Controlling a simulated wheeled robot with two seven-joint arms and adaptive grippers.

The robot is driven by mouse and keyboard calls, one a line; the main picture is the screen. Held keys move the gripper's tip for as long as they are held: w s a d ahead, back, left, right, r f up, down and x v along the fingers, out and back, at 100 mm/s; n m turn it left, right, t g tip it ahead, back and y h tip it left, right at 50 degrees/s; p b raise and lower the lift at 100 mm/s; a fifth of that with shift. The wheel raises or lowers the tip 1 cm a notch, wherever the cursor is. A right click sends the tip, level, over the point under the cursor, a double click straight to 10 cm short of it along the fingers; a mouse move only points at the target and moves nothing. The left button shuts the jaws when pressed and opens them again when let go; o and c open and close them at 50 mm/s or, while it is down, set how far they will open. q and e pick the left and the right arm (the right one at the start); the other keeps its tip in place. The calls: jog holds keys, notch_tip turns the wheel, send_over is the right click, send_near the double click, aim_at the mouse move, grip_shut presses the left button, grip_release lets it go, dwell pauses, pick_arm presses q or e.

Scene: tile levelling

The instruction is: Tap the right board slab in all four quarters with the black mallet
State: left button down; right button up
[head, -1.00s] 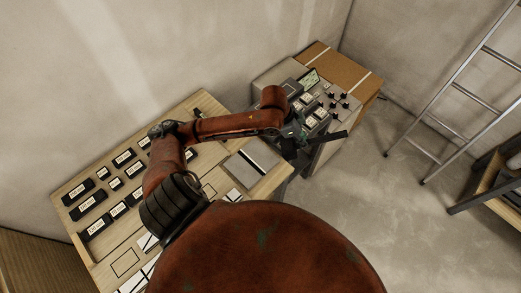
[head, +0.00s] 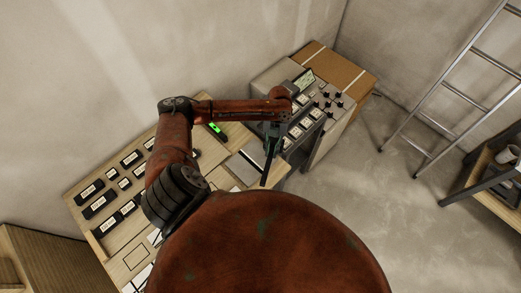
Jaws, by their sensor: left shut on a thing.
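My left gripper (head: 273,138) hangs at the end of the rust-red arm, over the right end of the wooden workbench (head: 138,257). It is shut on the black mallet (head: 267,168), which shows as a dark bar pointing down toward the bench edge. My right gripper is not in view.
Several black labelled pieces (head: 100,205) lie on the bench's left part. A device with a lit green strip (head: 216,128) is behind the arm. A grey console with knobs (head: 322,98) stands right of the bench. A ladder (head: 450,95) leans at the right; the floor before it is clear.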

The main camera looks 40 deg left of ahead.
pick_arm(q)
jog(key=s+a+f+m+b, duration=0.1)
jog(key=f+m+b, duration=0.1)
jog(key=f, duration=0.1)
jog(key=s+a+f+m+y+b, duration=0.1)
jog(key=f+m+b, duration=0.1)
jog(key=f, duration=0.1)
jog(key=s+a+f+m+y+b, duration=0.1)
jog(key=f+m+b, duration=0.1)
jog(key=f, duration=0.1)
jog(key=shift+s+a+f, duration=0.15)
jog(key=shift+s+f, duration=0.05)
jog(key=shift+f, duration=0.05)
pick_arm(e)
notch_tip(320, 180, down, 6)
pick_arm(q)
notch_tip(320, 180, up, 5)
jog(key=p, duration=0.4)
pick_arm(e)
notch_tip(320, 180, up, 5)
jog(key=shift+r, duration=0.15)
pick_arm(q)
jog(key=shift+f, duration=0.2)
